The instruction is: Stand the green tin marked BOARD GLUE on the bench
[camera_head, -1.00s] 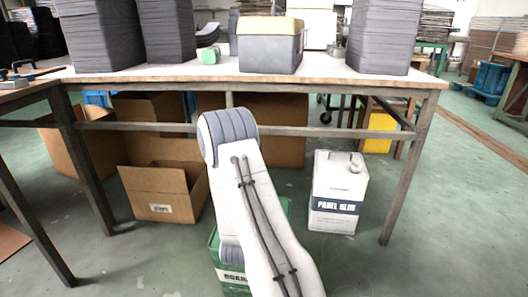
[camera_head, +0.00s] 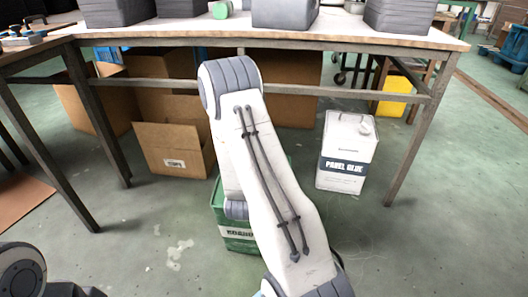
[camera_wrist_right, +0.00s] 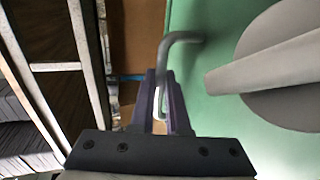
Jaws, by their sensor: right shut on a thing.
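The green tin (camera_head: 240,238) stands on the floor in front of the bench, mostly hidden behind my right arm; part of its white label shows. In the right wrist view its green top (camera_wrist_right: 220,60) fills the right side, with a grey cap or spout (camera_wrist_right: 285,70) and a bent grey handle (camera_wrist_right: 178,40). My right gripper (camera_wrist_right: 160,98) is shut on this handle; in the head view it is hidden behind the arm. The bench (camera_head: 330,42) has a pale top on dark metal legs. My left gripper is out of view.
A white PANEL GLUE tin (camera_head: 347,150) stands on the floor right of my arm. Open cardboard boxes (camera_head: 172,150) sit under the bench. Dark stacks (camera_head: 400,15), a grey bin (camera_head: 284,12) and a small green item (camera_head: 221,9) occupy the bench top, with gaps between.

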